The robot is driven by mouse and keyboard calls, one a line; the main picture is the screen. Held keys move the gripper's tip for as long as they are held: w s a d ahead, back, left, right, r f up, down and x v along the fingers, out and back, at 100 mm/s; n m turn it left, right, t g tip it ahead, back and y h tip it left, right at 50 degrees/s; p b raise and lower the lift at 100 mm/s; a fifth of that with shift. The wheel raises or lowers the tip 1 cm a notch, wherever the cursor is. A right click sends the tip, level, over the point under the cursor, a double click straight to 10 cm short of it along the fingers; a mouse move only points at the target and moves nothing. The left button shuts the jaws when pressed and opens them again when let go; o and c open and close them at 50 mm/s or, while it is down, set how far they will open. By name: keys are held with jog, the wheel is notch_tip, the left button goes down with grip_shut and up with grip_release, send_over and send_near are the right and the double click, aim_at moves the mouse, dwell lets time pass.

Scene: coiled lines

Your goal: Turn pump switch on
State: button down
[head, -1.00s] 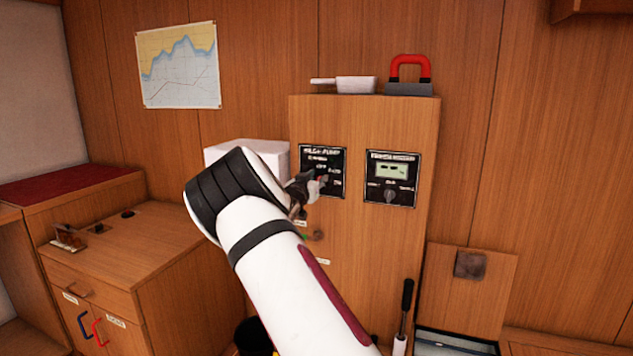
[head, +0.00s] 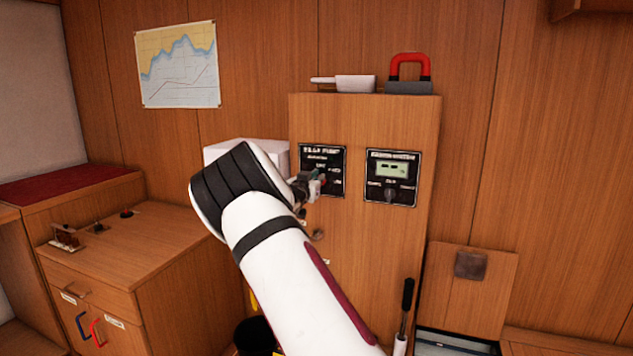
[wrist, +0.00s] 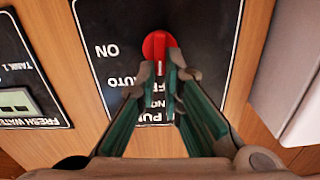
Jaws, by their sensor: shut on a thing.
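The black bilge pump panel (head: 335,157) is on the front of the wooden cabinet, left of a second panel. Its round red switch knob (wrist: 154,42) shows in the wrist view, where the picture is upside down. The labels ON and AUTO stand left of the knob, with OFF partly hidden behind the fingers. My gripper (wrist: 164,72) is shut on the knob's near part, the fingertips close together on either side of it. In the head view my gripper (head: 314,186) is at the panel and hides the knob. The knob's exact setting is hard to read.
The fresh water panel (head: 391,178) with a small display is close on the right. A white box (head: 225,152) stands left of the panel, behind my arm. A white scoop-like item (head: 354,84) and a red-handled tool (head: 410,75) lie on the cabinet top.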

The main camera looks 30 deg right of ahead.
jog(key=m+b, duration=0.4)
jog(key=s+f+m+b, duration=0.1)
jog(key=m+b, duration=0.3)
jog(key=b, duration=0.1)
jog(key=d+m+b, duration=0.1)
jog(key=m+b, duration=0.3)
jog(key=m, duration=0.1)
jog(key=shift+s+f+b, duration=0.15)
jog(key=shift+f+b, duration=0.2)
jog(key=shift+b, duration=0.05)
jog(key=shift+f+m+b, duration=0.2)
jog(key=shift+m+b, duration=1.65)
jog(key=shift+m, duration=0.25)
jog(key=c, duration=1.7)
grip_release()
jog(key=shift+r, duration=0.1)
